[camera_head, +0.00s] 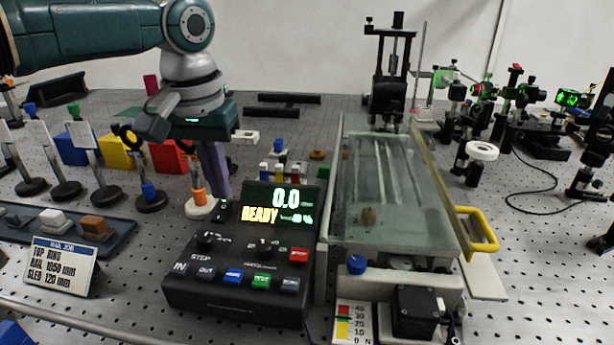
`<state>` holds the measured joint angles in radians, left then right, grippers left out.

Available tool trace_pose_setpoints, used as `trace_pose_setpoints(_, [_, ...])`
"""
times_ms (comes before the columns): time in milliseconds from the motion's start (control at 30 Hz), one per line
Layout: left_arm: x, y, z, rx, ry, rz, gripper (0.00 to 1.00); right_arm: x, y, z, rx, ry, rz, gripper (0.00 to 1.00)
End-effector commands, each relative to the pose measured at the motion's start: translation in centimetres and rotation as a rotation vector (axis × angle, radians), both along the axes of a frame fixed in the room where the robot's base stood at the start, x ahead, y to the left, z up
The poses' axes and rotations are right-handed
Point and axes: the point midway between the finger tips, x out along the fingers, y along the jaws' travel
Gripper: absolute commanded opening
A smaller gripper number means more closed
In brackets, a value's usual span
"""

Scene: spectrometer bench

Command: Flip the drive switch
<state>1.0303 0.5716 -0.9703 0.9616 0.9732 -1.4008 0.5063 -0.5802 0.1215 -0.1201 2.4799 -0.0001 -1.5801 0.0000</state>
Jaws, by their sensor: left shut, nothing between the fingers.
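The black control box (235,285) stands at the front middle. Its lit display (278,210) reads 0.0 and READY. Its sloped face carries black knobs (208,241), a red button (299,255) and a row of coloured buttons below. No control is readable to me as the drive switch, so I cannot tell which one it is. My left gripper (219,192) points down behind the box, left of the display, shut and empty. It appears apart from the controls. My right gripper is not in view.
A glass-topped rail bench (385,237) with a yellow handle (479,232) stands right of the box. A black motor-like block (415,311) sits at its front. An orange post (198,189) stands close to my left gripper. A sign (62,266) stands front left.

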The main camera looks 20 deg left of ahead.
Motion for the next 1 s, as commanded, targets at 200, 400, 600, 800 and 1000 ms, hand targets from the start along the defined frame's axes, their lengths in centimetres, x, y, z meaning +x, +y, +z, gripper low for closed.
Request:
trace_pose_setpoints(200, [0.0,0.0,-0.4,0.000,0.001,0.000,0.00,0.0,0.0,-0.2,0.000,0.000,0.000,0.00])
trace_pose_setpoints(400, [0.0,0.0,-0.7,0.000,0.001,0.000,0.00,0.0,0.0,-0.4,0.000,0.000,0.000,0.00])
trace_pose_setpoints(600, [0.0,0.0,-1.0,0.000,0.001,0.000,0.00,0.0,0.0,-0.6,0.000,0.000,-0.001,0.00])
trace_pose_setpoints(800, [0.0,0.0,-1.3,0.000,0.000,0.000,0.00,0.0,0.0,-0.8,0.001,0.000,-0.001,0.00])
trace_pose_setpoints(1000, [0.0,0.0,-1.6,0.000,0.000,0.000,0.00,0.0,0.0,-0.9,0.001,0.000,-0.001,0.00])
